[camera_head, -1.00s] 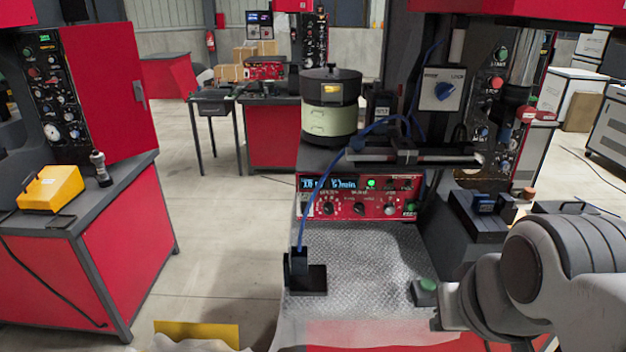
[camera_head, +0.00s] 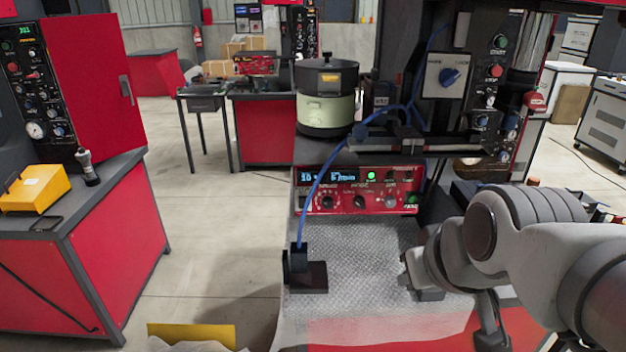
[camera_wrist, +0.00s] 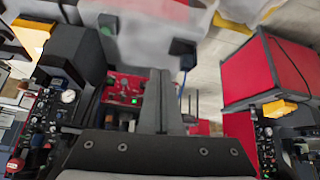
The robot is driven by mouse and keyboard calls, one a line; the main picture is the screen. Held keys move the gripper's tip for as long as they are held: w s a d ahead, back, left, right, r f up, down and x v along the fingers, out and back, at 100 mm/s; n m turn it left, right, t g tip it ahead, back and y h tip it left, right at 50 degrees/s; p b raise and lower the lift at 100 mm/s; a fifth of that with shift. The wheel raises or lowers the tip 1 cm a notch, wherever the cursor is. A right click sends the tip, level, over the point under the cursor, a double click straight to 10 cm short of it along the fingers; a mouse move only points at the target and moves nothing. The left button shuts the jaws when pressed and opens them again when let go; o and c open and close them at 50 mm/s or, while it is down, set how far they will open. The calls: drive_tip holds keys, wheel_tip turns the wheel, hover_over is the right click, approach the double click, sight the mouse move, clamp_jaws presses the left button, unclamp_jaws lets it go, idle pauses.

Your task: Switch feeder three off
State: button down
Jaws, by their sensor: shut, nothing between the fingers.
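A red feeder control box (camera_head: 357,190) stands under a bowl feeder (camera_head: 326,98) with a dark top and pale green band. Its front has a lit blue display (camera_head: 325,176), a lit green lamp (camera_head: 371,175), several knobs and a green switch (camera_head: 411,200) at lower right. No legible number identifies it as feeder three. The box also shows in the wrist view (camera_wrist: 124,92), with a green light. My gripper (camera_wrist: 160,73) is shut and empty, fingers together, seen apart from the box.
A metal plate (camera_head: 350,255) lies before the box, with a black block (camera_head: 308,277) and blue hose on it. A rotary switch panel (camera_head: 447,76) stands behind. Another red box (camera_head: 256,64) is on a far bench. A red cabinet (camera_head: 95,85) stands left.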

drive_tip(key=w+a+f+n+t+b, duration=0.4)
drive_tip(key=w+a+f+n+b, duration=0.1)
drive_tip(key=w, duration=0.4)
drive_tip(key=w+a+f+n+t+b, duration=0.4)
drive_tip(key=w+a+f+n+b, duration=0.2)
drive_tip(key=w+f+b, duration=0.2)
drive_tip(key=w+a+f+n+t+b, duration=0.4)
drive_tip(key=w+f+b, duration=0.3)
drive_tip(key=w, duration=0.4)
drive_tip(key=shift+a+f+n+b, duration=0.15)
drive_tip(key=shift+a+n+b, duration=0.2)
drive_tip(key=shift+a+n, duration=0.4)
drive_tip(key=shift+w, duration=0.15)
